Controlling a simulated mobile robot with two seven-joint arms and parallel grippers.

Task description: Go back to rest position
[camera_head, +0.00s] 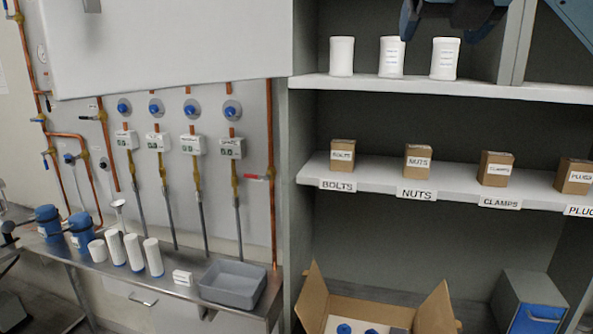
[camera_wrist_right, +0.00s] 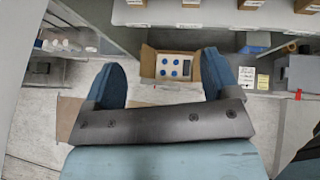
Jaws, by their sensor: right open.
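My right gripper (camera_head: 452,14) shows at the top edge of the head view, in front of the upper shelf. Beyond the fingers in that view stands an open cardboard box (camera_wrist_right: 146,62) with blue-topped items inside. My left gripper is not in view.
Shelves hold three white canisters (camera_head: 391,57) and several labelled cartons, such as the nuts carton (camera_head: 417,162). The open cardboard box (camera_head: 313,297) stands below. A steel bench with white bottles (camera_head: 133,252) and a grey tub (camera_head: 233,284) is at left.

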